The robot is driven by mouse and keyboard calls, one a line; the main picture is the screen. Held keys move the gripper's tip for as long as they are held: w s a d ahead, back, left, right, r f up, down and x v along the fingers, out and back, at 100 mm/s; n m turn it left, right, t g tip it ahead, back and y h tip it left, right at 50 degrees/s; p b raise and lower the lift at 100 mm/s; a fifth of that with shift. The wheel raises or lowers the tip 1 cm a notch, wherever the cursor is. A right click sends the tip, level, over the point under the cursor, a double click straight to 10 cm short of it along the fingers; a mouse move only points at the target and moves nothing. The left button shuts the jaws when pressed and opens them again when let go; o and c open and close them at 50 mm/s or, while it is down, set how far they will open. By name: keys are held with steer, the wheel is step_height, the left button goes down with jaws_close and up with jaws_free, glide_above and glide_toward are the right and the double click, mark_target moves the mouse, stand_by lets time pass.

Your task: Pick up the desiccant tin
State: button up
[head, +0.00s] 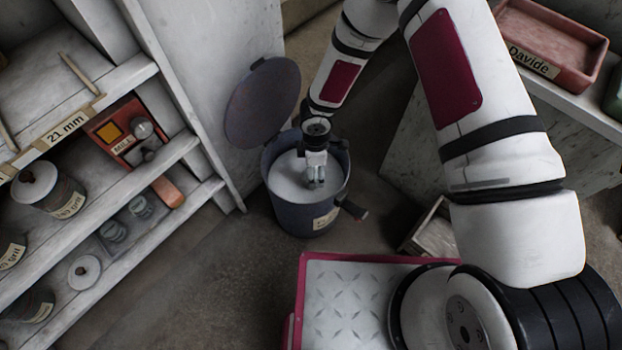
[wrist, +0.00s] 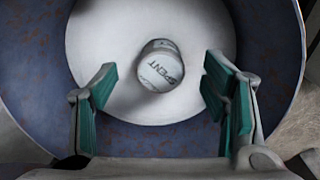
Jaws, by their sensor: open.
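A small round pale tin (wrist: 160,66), its top lettered "SPENT", stands on a white surface inside a dark blue bin (head: 290,214); I take it to be the desiccant tin. The bin's wall also shows in the wrist view (wrist: 38,75). My gripper (head: 316,184) points down into the open bin. In the wrist view my gripper (wrist: 160,88) has its green-padded fingers wide apart, one to each side of the tin's line, with nothing between them. The tin lies ahead of them, untouched. In the head view I cannot make out the tin; my gripper probably hides it.
The bin's round lid (head: 262,103) is tipped up at the back left. Shelves (head: 150,75) with jars and a red mill (head: 125,130) stand at the left. A pink-edged plate (head: 345,300) is in front. A red tray labelled "Davide" (head: 555,40) sits at the upper right.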

steer(key=f+b, duration=0.1)
steer(key=f, duration=0.1)
steer(key=a+f+b, duration=0.1)
steer(key=f, duration=0.1)
steer(key=shift+s+f, duration=0.15)
steer(key=shift+a+f, duration=0.1)
steer(key=shift+f, duration=0.35)
steer(key=c, duration=1.3)
